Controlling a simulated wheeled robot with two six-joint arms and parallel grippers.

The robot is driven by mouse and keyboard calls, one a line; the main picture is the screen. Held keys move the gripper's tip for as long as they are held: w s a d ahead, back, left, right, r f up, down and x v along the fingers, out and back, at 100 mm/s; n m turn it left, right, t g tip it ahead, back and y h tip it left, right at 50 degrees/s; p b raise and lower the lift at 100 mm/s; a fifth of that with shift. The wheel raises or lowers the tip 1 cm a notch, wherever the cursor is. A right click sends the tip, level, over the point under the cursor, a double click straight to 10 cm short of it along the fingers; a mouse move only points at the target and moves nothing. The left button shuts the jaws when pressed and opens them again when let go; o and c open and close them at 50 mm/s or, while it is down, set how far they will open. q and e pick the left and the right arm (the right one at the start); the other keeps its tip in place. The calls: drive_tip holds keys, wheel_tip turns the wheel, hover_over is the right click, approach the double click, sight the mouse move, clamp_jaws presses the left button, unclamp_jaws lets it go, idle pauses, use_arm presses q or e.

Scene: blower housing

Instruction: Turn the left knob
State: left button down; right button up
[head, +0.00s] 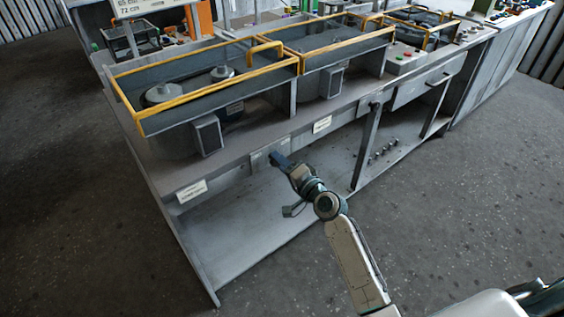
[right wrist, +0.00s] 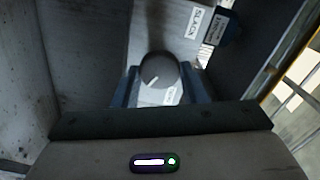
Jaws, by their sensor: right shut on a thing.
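The knob (right wrist: 158,76) is round and dark grey, with a white pointer line on its face. It sits on a light panel on the front of the workbench. In the right wrist view it stands between the two blue fingers of my right gripper (right wrist: 160,88), which is shut on it. In the head view my right gripper (head: 277,158) is at the small grey panel (head: 257,163) on the bench front, and it hides the knob. The knob's pointer slants toward the lower left in the right wrist view. My left gripper is not in view.
A label reading SLACK (right wrist: 194,22) is beside the knob. The bench (head: 170,180) carries yellow-framed trays (head: 215,85), with a white label (head: 191,191) on its front edge. The lower shelf (head: 225,240) is open and mostly clear. Bare floor (head: 460,190) lies in front.

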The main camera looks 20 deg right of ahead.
idle(0.4)
drive_tip(key=o, duration=1)
drive_tip(key=shift+c, duration=0.2)
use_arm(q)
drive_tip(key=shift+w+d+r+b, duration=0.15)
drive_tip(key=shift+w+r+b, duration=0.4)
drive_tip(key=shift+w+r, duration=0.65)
use_arm(e)
drive_tip(key=v, duration=1)
drive_tip(key=shift+s+d, duration=0.2)
drive_tip(key=shift+s, duration=0.15)
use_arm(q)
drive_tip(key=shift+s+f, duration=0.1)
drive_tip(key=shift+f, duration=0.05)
